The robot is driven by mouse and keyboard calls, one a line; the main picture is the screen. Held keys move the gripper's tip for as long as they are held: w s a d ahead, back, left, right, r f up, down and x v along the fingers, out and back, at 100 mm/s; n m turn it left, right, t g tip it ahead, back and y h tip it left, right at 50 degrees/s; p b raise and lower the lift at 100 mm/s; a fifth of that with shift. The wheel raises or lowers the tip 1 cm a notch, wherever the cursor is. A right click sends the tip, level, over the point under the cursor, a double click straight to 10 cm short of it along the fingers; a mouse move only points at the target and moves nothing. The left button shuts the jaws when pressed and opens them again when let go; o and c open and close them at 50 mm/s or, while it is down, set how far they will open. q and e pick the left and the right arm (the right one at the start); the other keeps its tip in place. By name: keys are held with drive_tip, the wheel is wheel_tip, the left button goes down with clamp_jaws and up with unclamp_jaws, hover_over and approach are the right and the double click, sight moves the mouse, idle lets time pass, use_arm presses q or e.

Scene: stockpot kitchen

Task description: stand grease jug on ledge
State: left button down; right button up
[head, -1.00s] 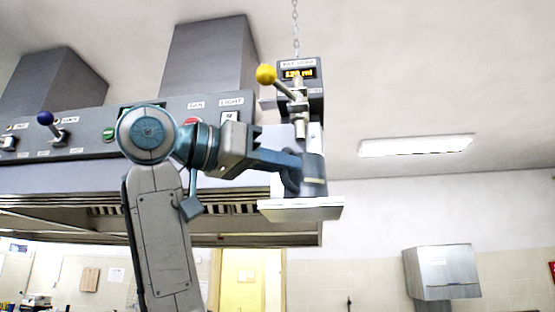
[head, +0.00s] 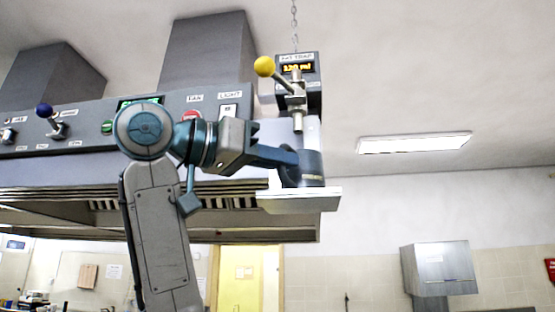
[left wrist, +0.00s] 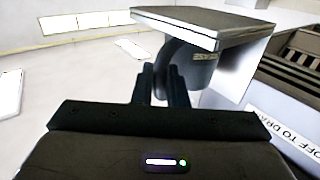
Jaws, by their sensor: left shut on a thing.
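The dark grey grease jug (head: 312,168) is upright at the hood's right corner, below a metal spout. Its base appears to rest on the pale ledge (head: 320,201), though I cannot be sure of full contact. My left gripper (head: 288,165) comes in from the left and is shut on the jug's handle. In the left wrist view, which is upside down, the fingers (left wrist: 161,84) are at the handle. The jug (left wrist: 200,72) is partly hidden there and meets the ledge (left wrist: 195,28). My right gripper is not in view.
The hood's control panel (head: 75,128) is behind my arm. Open room lies to the right, with a wall cabinet (head: 440,268) lower down.

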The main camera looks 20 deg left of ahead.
use_arm(q)
drive_tip(key=c, duration=1.4)
unclamp_jaws()
drive_tip(key=shift+o, duration=0.2)
drive_tip(key=b+v, duration=0.4)
drive_tip(key=v, duration=0.7)
drive_tip(key=shift+b, duration=0.35)
